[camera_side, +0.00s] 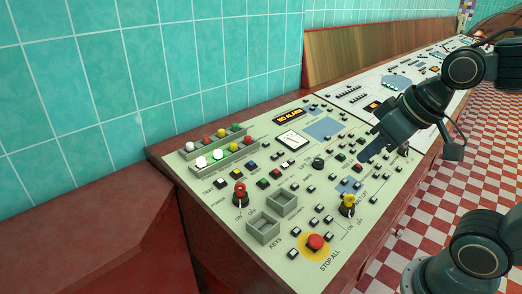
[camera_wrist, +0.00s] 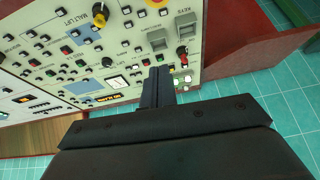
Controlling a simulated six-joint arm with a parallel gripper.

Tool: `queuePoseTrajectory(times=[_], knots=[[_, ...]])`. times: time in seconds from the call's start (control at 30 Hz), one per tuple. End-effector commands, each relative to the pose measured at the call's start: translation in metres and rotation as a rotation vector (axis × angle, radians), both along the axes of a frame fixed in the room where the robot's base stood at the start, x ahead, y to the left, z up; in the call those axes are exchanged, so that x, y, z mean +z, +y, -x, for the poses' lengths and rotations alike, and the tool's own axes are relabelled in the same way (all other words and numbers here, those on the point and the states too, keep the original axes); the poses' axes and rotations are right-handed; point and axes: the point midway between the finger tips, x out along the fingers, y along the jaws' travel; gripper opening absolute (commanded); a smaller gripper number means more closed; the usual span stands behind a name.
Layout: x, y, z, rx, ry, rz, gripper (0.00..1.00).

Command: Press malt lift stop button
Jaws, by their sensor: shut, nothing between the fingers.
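The control panel (camera_side: 330,262) carries the lettering "MALT LIFT" (camera_wrist: 78,22), which I can read in the wrist view beside a yellow knob (camera_wrist: 98,20) and a small blue panel (camera_wrist: 87,31). Several small buttons stand around it. Their labels are too small to read, so I cannot tell which one is the malt lift stop button. A small red button (camera_side: 357,167) shows close to my gripper (camera_side: 364,156) in the side view. My gripper is shut and empty. Its fingers (camera_wrist: 158,71) also show in the wrist view, over the panel. I cannot tell whether they touch it.
A large red stop-all button (camera_side: 315,242) sits on a yellow disc at the panel's front. A red knob (camera_side: 240,190), the yellow knob and two grey square recesses (camera_side: 263,230) stick out or sit nearby. A tiled wall (camera_side: 150,70) stands behind.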

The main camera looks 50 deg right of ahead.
Motion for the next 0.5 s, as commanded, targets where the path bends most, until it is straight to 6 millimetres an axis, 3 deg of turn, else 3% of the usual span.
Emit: queuePoseTrajectory(times=[0.5], knots=[[-0.017, -0.008, -0.097, -0.082, -0.108, -0.114, 0.00]])
